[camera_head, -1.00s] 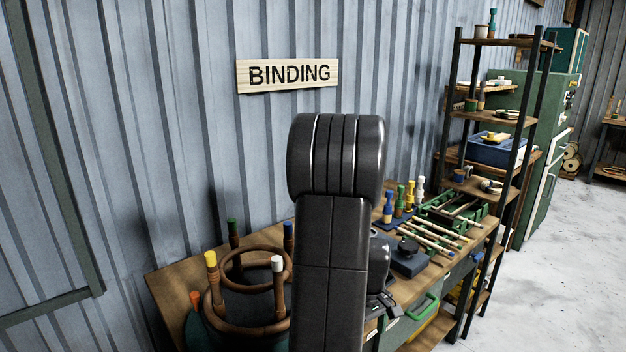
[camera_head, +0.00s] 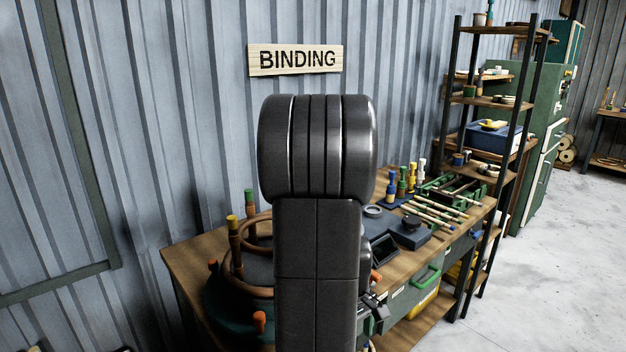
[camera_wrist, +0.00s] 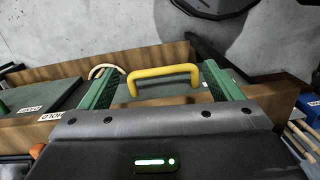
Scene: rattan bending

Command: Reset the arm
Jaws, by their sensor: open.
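My arm stands upright in the middle of the head view and hides part of the workbench (camera_head: 190,262). My gripper shows in part as a dark piece to the right of the arm, low in the head view (camera_head: 374,308). In the wrist view my gripper (camera_wrist: 160,76) is open, with its two green-padded fingers well apart. A yellow handle (camera_wrist: 166,72) shows between the fingers; I cannot tell whether they touch it. Nothing is seen clamped in the jaws.
A round rattan frame (camera_head: 236,262) with coloured pegs sits on the bench's left. Tools and a green rack (camera_head: 450,190) fill its right. A green drawer handle (camera_head: 425,282) faces front. A shelf (camera_head: 480,103) stands behind; the floor (camera_head: 560,250) on the right is clear.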

